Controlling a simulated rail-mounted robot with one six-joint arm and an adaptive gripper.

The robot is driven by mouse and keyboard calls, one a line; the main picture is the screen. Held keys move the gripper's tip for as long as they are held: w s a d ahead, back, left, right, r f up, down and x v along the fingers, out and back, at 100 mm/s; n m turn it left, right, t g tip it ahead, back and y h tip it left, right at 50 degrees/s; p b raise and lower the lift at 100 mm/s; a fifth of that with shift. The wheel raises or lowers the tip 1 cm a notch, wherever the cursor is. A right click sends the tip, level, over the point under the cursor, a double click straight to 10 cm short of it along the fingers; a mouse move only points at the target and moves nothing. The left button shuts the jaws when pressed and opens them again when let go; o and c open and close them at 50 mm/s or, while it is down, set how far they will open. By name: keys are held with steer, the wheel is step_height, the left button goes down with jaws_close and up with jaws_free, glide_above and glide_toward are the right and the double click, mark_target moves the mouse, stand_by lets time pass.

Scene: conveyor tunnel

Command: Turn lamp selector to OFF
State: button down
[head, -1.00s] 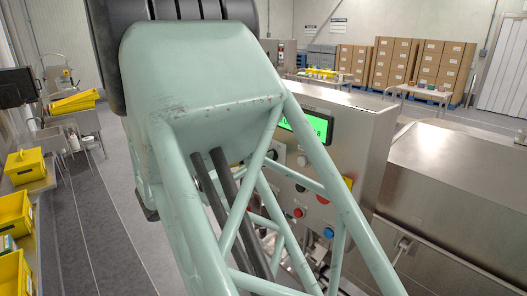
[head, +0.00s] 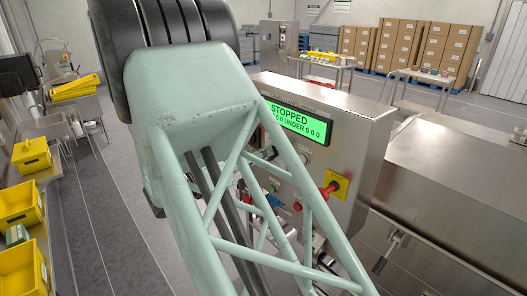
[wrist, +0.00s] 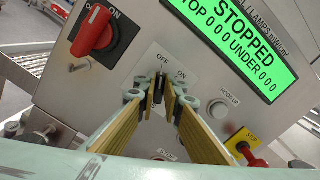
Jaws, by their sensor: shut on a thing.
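The lamp selector (wrist: 158,88) is a small black knob on the grey panel in the wrist view. OFF is printed above it and ON to its upper right. My gripper (wrist: 161,92) is shut on the knob, with one finger on each side. The fingers partly hide the knob; its upper end looks nearer the OFF mark, but its exact setting is hard to tell. In the head view my arm hides the selector and most of the gripper.
The green display (wrist: 237,40) reads STOPPED; it also shows in the head view (head: 298,122). A large red switch (wrist: 95,30) sits upper left of the selector. A white HOOD UP button (wrist: 217,109) and a red knob on a yellow plate (wrist: 243,143) are to the right.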

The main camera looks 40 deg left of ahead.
stand_by(0.3)
steer(key=c, duration=2.7)
jaws_free()
steer(key=shift+c, duration=0.2)
steer(key=shift+s, duration=0.15)
steer(key=v, duration=1.1)
steer(key=shift+s, duration=0.3)
